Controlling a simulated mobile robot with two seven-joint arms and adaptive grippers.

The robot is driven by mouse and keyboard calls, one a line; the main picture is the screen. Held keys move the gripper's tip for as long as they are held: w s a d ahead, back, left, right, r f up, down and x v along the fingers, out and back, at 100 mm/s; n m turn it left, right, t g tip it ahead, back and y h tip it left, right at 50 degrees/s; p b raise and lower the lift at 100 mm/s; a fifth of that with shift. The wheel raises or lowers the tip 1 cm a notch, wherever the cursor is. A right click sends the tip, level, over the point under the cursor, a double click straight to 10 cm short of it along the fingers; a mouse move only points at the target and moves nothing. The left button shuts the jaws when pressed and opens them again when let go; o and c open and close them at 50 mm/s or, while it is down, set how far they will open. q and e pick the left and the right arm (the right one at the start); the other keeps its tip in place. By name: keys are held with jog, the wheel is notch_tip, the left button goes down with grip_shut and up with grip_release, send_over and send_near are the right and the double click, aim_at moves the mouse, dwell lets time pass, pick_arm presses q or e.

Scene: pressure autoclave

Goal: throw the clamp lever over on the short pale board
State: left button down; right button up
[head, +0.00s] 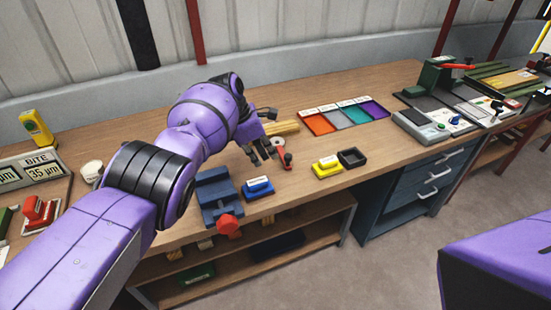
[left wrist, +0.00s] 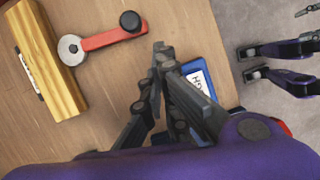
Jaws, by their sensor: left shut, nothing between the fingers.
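The short pale board (head: 283,128) lies on the bench; it also shows at upper left in the left wrist view (left wrist: 48,62). The clamp lever (left wrist: 110,39) is a red arm with a round grey hub beside the board's edge and a black knob at its other end. It points away from the board and also shows in the head view (head: 280,151). My left gripper (left wrist: 158,50) is shut and empty, its fingertips low over the bench beside the knob end. I cannot tell whether they touch the lever.
A blue block (head: 258,187) with a label stands close to the gripper, next to a blue vise (head: 216,194) with a red knob. Coloured bins (head: 355,117) lie behind.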

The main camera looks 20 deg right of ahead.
pick_arm(q)
jog(key=p+v, duration=0.1)
jog(key=v, duration=0.5)
jog(key=shift+s+a+r, duration=0.2)
jog(key=shift+r, duration=0.05)
pick_arm(e)
jog(key=shift+w+a+r, duration=0.5)
jog(key=shift+r, duration=0.25)
jog(key=shift+w+d, duration=0.1)
jog(key=shift+d, duration=0.1)
